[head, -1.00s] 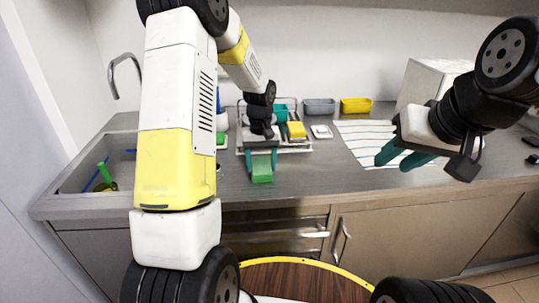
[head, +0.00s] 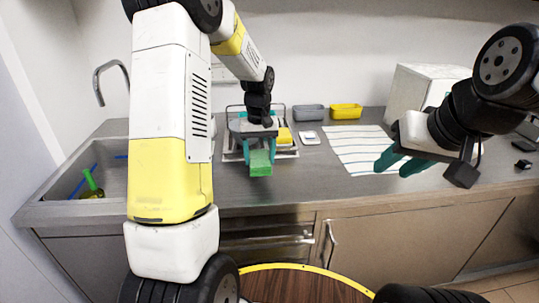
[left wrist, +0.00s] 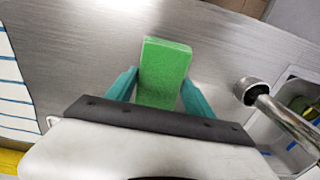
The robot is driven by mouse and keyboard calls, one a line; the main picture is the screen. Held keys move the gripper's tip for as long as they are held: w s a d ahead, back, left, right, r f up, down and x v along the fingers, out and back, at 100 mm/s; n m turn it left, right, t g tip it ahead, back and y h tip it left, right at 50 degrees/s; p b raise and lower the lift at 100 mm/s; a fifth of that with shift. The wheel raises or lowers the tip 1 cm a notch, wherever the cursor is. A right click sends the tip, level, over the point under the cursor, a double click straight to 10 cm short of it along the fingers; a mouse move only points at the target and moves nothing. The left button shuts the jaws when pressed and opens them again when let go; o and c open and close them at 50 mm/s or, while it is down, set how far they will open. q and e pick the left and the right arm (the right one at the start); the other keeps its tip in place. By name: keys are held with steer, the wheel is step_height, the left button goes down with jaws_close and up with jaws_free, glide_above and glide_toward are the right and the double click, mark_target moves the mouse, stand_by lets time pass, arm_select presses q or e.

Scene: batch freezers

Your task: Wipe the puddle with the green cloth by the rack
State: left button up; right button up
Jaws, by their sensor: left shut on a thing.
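The green cloth (head: 260,163) is a thick green block held between the teal fingers of my left gripper (head: 260,151), in front of the rack. In the left wrist view the cloth (left wrist: 164,72) sticks out between the fingers over bare grey counter. I cannot tell if it touches the counter. The wire rack (head: 229,151) stands on the counter behind the cloth, partly hidden by my left gripper. No puddle can be made out in either view. My right gripper (head: 403,163) is over the counter at the right, fingers apart and empty.
A sink (head: 95,178) with a tap (head: 103,73) and a green-handled item is at the left. A grey tub (head: 309,113), a yellow tub (head: 346,111) and a striped mat (head: 365,148) are right of the rack. A white box (head: 415,88) stands behind my right gripper.

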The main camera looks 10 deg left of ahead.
arm_select(q)
steer(key=shift+r, duration=1.5)
